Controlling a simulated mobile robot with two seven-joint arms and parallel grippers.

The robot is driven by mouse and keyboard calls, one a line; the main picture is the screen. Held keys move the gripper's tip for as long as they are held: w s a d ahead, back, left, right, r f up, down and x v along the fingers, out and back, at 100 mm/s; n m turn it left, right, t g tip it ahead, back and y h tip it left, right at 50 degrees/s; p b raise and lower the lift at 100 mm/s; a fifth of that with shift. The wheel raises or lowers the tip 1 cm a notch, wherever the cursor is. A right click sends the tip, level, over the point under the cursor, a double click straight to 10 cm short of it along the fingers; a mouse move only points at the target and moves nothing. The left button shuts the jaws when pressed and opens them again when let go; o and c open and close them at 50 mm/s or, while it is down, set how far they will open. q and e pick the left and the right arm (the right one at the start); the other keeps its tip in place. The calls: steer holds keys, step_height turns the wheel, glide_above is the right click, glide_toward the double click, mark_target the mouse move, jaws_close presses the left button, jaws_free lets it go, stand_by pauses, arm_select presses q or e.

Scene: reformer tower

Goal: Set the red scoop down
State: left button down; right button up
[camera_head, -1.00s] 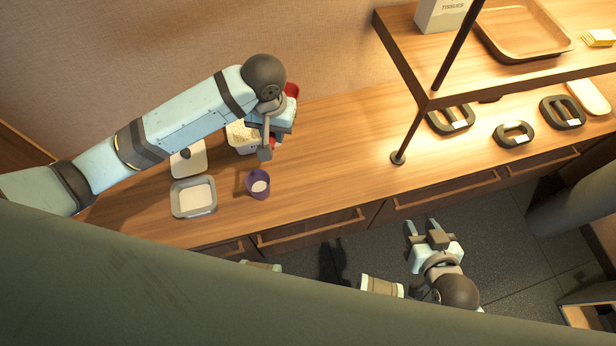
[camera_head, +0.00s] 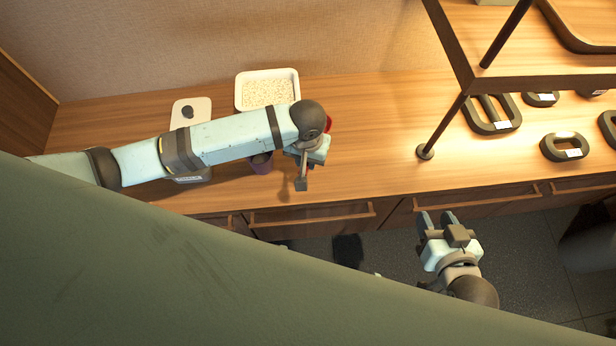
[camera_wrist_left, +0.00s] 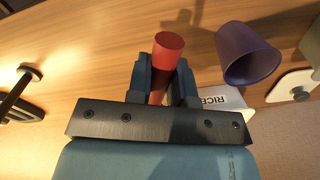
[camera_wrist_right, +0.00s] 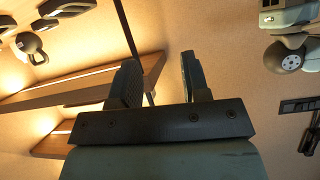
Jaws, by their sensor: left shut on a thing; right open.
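The red scoop shows in the left wrist view as a red cylindrical part (camera_wrist_left: 168,50) between the fingers of my left gripper (camera_wrist_left: 163,72). My left gripper is shut on it. In the head view the left gripper (camera_head: 306,172) is over the wooden counter (camera_head: 365,150), right of the purple cup (camera_head: 262,165). Only small red parts of the scoop (camera_head: 328,123) show there; my wrist hides the rest. I cannot tell whether the scoop touches the counter. My right gripper (camera_head: 437,220) is open and empty, in front of the counter's edge.
A white tray of pale grains (camera_head: 240,98) stands at the back. A pale lid with a dark knob (camera_head: 190,108) lies left of it. A RICE label (camera_wrist_left: 225,99) lies near the cup. A shelf post (camera_head: 440,124) stands to the right, with clear counter before it.

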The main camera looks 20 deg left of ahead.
arm_select(q)
step_height(320, 180, down, 6)
steer(key=shift+f+b, duration=0.1)
steer(key=shift+b, duration=0.7)
steer(key=shift+f, duration=0.45)
step_height(320, 180, down, 4)
steer(key=shift+f+b, duration=0.1)
steer(key=shift+b, duration=0.8)
arm_select(e)
step_height(320, 180, up, 6)
steer(key=w+a+t+y, duration=0.2)
steer(key=a+t, duration=0.1)
steer(key=shift+f, duration=0.15)
steer(key=shift+w, duration=0.1)
arm_select(q)
steer(key=c, duration=1)
jaws_free()
arm_select(e)
steer(key=shift+f, duration=0.2)
